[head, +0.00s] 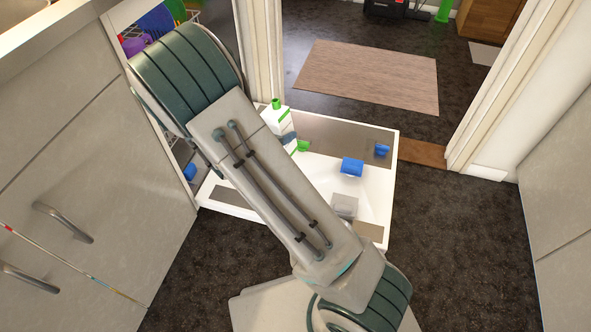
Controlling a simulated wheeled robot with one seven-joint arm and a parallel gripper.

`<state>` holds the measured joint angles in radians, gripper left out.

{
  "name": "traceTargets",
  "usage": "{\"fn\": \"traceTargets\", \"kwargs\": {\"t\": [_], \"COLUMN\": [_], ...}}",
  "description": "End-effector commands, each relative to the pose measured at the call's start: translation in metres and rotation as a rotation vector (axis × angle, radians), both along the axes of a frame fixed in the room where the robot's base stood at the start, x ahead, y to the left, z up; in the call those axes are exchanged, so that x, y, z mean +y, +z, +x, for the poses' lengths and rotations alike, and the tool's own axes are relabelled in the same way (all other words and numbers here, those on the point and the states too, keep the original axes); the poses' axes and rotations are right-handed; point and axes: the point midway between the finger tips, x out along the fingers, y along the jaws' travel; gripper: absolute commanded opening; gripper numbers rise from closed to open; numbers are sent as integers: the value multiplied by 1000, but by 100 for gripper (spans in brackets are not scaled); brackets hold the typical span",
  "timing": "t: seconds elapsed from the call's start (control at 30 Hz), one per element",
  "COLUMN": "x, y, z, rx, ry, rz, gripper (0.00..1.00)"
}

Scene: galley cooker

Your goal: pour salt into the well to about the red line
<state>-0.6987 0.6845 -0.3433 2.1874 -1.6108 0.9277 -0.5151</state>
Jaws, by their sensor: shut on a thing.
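A white container with a green cap (277,116), likely the salt, stands roughly upright at the left part of the white open door panel. Its lower part is hidden behind my arm. A blue-grey fingertip of my gripper (288,137) shows against its side; the rest of my gripper is hidden behind my arm. The gripper appears shut on the container. A small green piece (303,146) shows just right of the fingertip; I cannot tell what it is. I cannot make out the well or its red line.
The open white panel (385,205) carries a blue block (352,167), a smaller blue piece (382,150) and a grey square part (345,206). Cabinet fronts with handles (63,222) stand left. Dark floor (450,250) is clear at right; a doorway with a mat (370,75) lies beyond.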

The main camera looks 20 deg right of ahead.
Motion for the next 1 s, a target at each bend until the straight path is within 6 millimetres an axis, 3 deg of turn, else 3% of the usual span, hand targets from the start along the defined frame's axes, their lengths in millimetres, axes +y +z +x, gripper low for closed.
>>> {"fn": "traceTargets", "kwargs": {"t": [0.37, 0.7, 1.0], "x": [-3, -14, -20], "y": [-74, -139, -166], "z": [3, -6, -13], "rx": [25, 30, 25], "ry": [-58, -97, -112], "rz": [-14, -30, -31], "gripper": [23, 23, 23]}}
